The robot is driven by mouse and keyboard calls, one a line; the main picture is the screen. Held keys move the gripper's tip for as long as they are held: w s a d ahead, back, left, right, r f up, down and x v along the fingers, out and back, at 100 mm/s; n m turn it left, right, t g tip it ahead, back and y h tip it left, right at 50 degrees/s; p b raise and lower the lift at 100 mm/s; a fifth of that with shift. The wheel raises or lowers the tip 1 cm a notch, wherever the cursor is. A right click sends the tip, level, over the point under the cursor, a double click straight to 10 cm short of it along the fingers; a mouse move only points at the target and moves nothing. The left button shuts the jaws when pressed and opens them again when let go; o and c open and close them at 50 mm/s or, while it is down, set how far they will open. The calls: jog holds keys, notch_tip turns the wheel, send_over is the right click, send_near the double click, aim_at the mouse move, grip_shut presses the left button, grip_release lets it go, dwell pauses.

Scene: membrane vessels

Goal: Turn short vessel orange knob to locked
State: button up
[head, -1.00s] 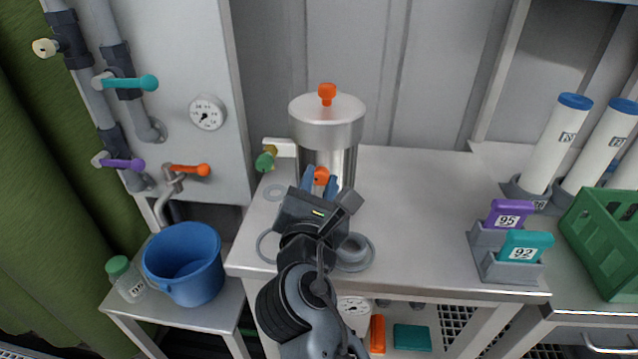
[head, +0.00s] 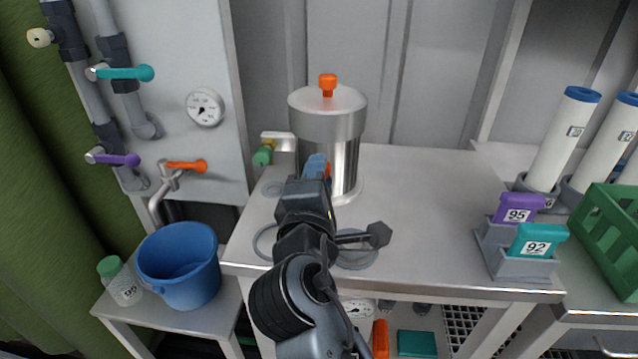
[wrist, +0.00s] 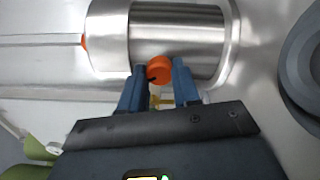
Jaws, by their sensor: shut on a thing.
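The short vessel (head: 330,125) is a steel cylinder standing upright on the bench, with an orange knob (head: 327,84) on its lid. Its front orange knob (wrist: 159,71) shows in the wrist view between the blue fingertips. In the wrist view my gripper (wrist: 160,76) is shut on the front knob, one finger on each side.
A steel bench (head: 430,200) carries the vessel and is clear to its right. A grey holder (head: 500,262) with purple and teal tags stands farther right, near a green crate (head: 610,225). A blue bucket (head: 180,265) is on a low table at left, below wall valves.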

jog(key=shift+f+m+b, duration=0.1)
jog(key=shift+m+b, duration=1.05)
jog(key=shift+m, duration=1.25)
jog(key=o, duration=1.1)
jog(key=shift+c, duration=0.2)
jog(key=s, duration=0.8)
jog(key=shift+a, duration=0.1)
